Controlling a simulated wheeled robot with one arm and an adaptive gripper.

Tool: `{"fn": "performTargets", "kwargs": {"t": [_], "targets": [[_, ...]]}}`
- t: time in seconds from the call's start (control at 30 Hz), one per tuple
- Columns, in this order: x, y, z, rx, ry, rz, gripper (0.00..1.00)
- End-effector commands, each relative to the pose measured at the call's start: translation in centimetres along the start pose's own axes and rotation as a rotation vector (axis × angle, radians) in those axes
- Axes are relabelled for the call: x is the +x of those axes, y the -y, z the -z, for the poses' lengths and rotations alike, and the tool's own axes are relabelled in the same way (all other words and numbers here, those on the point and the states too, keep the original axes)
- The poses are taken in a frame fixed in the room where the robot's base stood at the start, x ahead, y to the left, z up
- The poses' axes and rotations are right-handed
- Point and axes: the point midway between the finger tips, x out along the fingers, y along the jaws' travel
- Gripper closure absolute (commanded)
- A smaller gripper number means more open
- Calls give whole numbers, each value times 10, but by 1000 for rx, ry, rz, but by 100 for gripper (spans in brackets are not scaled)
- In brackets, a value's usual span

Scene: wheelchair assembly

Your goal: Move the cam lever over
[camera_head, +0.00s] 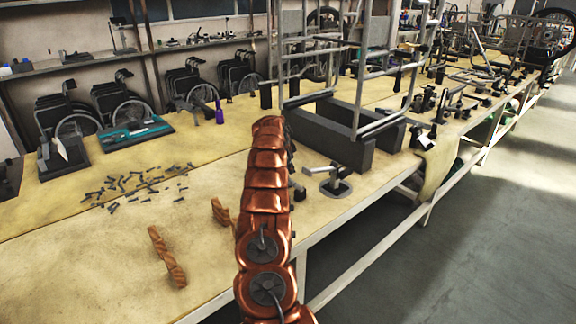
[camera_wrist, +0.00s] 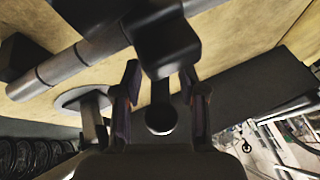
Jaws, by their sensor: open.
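In the wrist view my gripper (camera_wrist: 160,70) is open, one dark finger on each side of a dark lever-like piece (camera_wrist: 160,119) with a rounded end. This piece, which looks like the cam lever, hangs from a dark rounded block (camera_wrist: 168,47). I cannot tell whether either finger touches it. A round grey base plate (camera_wrist: 72,99) shows at left, and a long grey cylindrical bar (camera_wrist: 62,70) crosses the upper left. In the head view my copper arm hides the gripper. A metal lever fixture (camera_head: 328,180) on a round base stands right of the arm.
A metal frame (camera_head: 355,125) stands on dark blocks (camera_head: 322,137) behind the fixture. Two wooden pieces (camera_head: 167,258) and scattered bolts (camera_head: 135,181) lie left of my arm on the yellow-topped bench (camera_head: 85,262). The grey floor (camera_head: 480,245) at right is clear.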

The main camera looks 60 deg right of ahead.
Motion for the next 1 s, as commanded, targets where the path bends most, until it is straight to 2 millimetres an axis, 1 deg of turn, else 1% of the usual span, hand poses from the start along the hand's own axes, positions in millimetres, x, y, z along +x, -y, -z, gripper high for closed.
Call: {"fn": "performTargets", "kwargs": {"t": [0.4,0.47,0.8,1.0], "targets": [[3,1,0,0,0,2,59],[3,1,0,0,0,2,64],[3,1,0,0,0,2,99],[3,1,0,0,0,2,100]]}}
